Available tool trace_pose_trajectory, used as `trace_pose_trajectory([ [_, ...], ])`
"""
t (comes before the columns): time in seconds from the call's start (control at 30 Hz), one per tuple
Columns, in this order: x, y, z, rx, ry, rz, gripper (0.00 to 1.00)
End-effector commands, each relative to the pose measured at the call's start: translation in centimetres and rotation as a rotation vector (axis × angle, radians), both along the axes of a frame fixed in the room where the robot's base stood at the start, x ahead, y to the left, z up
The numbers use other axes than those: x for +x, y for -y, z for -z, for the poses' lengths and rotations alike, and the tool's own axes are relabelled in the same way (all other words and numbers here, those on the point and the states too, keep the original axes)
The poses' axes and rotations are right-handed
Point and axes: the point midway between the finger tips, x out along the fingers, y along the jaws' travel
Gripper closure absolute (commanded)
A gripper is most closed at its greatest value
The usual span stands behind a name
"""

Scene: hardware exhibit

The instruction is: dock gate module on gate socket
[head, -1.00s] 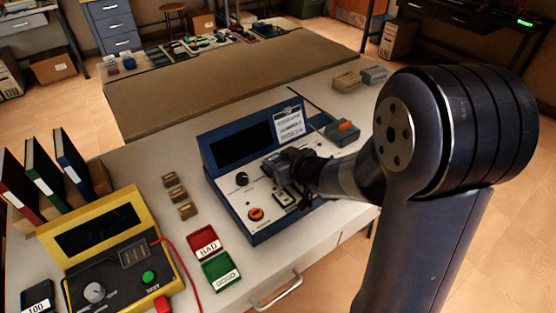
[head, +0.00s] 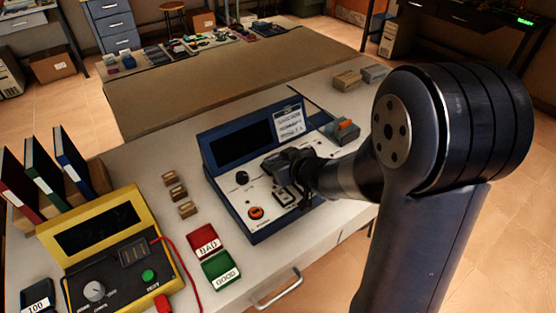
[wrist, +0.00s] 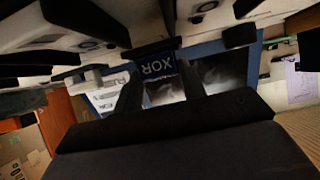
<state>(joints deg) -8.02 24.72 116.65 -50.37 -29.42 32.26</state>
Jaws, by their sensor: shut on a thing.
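The gate module (wrist: 158,66) shows in the wrist view as a blue block face marked XOR, upside down. My gripper (wrist: 160,84) is shut on it, one dark finger at each side. In the head view my gripper (head: 279,166) is low over the panel of the blue console (head: 232,208), and it hides the module. A small dark-framed square (head: 285,196) on the panel, just in front of my gripper, looks like the gate socket. I cannot tell whether the module touches the panel.
The console has a black knob (head: 242,178) and an orange button (head: 256,212). A grey-green box with an orange top (head: 343,131) stands to its right. Small tan blocks (head: 178,192), red BAD (head: 205,242) and green GOOD (head: 221,270) trays and a yellow tester (head: 128,215) are left.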

Motion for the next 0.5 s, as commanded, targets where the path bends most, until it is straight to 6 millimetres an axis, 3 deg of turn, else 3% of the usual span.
trace_pose_trajectory([
  [0.33, 0.00, 0.00, 0.81, 0.000, 0.000, 0.000, 0.95],
  [0.37, -0.01, 0.00, 0.79, 0.000, 0.000, 0.000, 0.60],
  [0.5, -0.01, 0.00, 0.71, 0.000, 0.000, 0.000, 0.52],
])
